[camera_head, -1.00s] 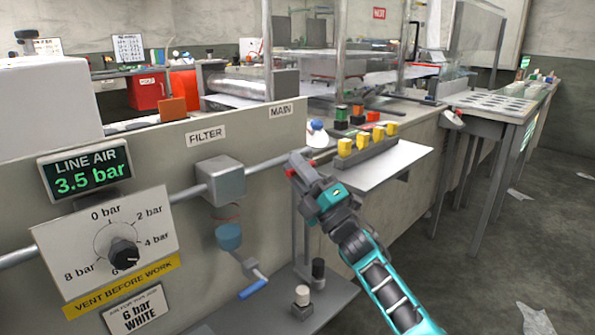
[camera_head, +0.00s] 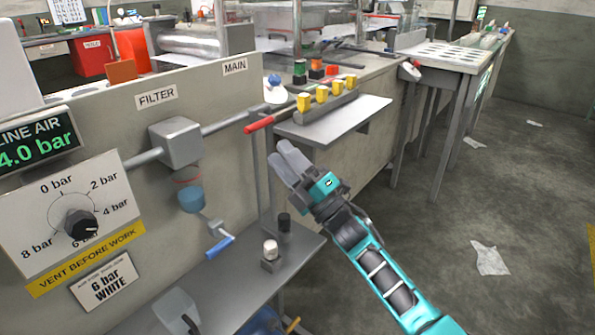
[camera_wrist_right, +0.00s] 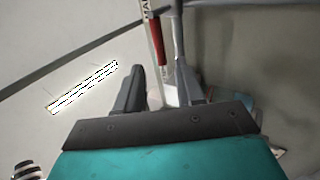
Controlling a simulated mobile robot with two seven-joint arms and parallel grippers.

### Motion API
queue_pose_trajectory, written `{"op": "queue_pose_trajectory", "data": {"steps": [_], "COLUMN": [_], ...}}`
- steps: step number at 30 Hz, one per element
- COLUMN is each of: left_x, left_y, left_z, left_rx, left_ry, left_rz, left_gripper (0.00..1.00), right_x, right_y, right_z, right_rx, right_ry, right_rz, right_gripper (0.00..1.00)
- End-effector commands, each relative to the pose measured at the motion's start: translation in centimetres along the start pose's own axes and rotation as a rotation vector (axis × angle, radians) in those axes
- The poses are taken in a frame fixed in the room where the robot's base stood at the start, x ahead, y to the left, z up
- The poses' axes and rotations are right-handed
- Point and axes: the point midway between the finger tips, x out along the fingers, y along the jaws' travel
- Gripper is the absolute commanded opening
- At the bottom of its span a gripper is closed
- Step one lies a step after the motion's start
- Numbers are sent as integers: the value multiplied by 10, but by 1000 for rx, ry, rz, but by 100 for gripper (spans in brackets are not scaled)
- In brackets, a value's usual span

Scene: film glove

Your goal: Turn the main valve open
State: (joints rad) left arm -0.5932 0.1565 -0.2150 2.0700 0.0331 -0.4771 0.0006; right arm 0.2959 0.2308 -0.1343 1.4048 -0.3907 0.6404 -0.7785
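The main valve's red lever (camera_head: 260,124) is below the MAIN label (camera_head: 235,67), at the right end of the pipe from the filter. It lies nearly level, its free end pointing left. My right gripper (camera_head: 280,160) is open and empty, just below and right of the lever in the head view, apart from it. In the right wrist view the red lever (camera_wrist_right: 159,52) appears ahead, between the open fingers (camera_wrist_right: 158,85). The line air display (camera_head: 38,143) reads 4.0 bar. My left gripper is not in view.
A shelf (camera_head: 340,125) with yellow-topped blocks (camera_head: 322,94) is right beside the lever. The filter (camera_head: 178,143) with a blue-handled drain (camera_head: 220,246) is left. The pressure dial (camera_head: 80,223) is further left. A lower shelf (camera_head: 235,285) holds small knobs.

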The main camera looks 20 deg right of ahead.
Motion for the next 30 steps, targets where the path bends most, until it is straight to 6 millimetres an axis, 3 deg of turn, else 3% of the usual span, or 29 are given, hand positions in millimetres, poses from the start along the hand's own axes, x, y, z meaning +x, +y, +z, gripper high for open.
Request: {"op": "queue_pose_trajectory", "data": {"steps": [3,9,30], "left_x": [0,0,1], "left_y": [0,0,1], "left_z": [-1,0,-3], "left_rx": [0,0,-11], "left_ry": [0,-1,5], "left_rz": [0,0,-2], "left_gripper": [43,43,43], "right_x": [-22,-40,-42], "right_y": [0,0,0], "right_z": [0,0,0], "right_rx": [-1,-2,-2], "right_ry": [0,1,0], "right_rz": [-2,0,0], "right_gripper": [38,38,38]}}
